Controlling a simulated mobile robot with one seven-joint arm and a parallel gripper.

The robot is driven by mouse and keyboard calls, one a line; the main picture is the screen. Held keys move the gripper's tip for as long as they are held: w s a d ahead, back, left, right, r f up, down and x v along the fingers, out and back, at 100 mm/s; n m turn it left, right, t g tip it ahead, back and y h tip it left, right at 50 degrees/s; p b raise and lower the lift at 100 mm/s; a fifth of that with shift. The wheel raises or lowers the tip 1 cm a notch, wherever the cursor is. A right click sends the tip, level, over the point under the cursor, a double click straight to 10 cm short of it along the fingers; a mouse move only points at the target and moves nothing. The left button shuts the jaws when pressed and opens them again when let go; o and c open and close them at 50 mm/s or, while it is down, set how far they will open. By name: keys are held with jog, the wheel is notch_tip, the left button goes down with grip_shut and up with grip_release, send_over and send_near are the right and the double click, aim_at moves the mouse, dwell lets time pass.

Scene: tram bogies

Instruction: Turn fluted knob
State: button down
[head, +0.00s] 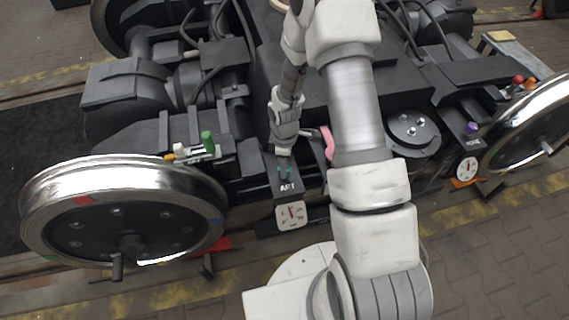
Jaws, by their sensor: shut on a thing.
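My gripper (284,162) points down at a black panel on the bogie frame, left of my white arm. It is shut on a small teal knob (285,173), of which only a little shows between and below the fingers. Flutes on the knob are too small to make out. A white label, hard to read, sits just below it on the panel. A square white dial (291,215) with a dark pointer is on the front face below the label.
A green cylinder (207,140) and smaller white and yellow parts stand at the left. A shiny wheel (125,210) is at front left, another (530,125) at right. A purple knob (472,129) is above a round gauge (466,168). A pink part (328,142) is partly behind my arm.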

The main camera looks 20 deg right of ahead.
jog(key=m, duration=1.1)
jog(key=shift+m, duration=0.4)
jog(key=m, duration=0.5)
jog(key=shift+m+p, duration=0.3)
jog(key=m+p, duration=0.1)
jog(key=m, duration=0.4)
jog(key=shift+m, duration=0.3)
jog(key=shift+c, duration=1.5)
grip_release()
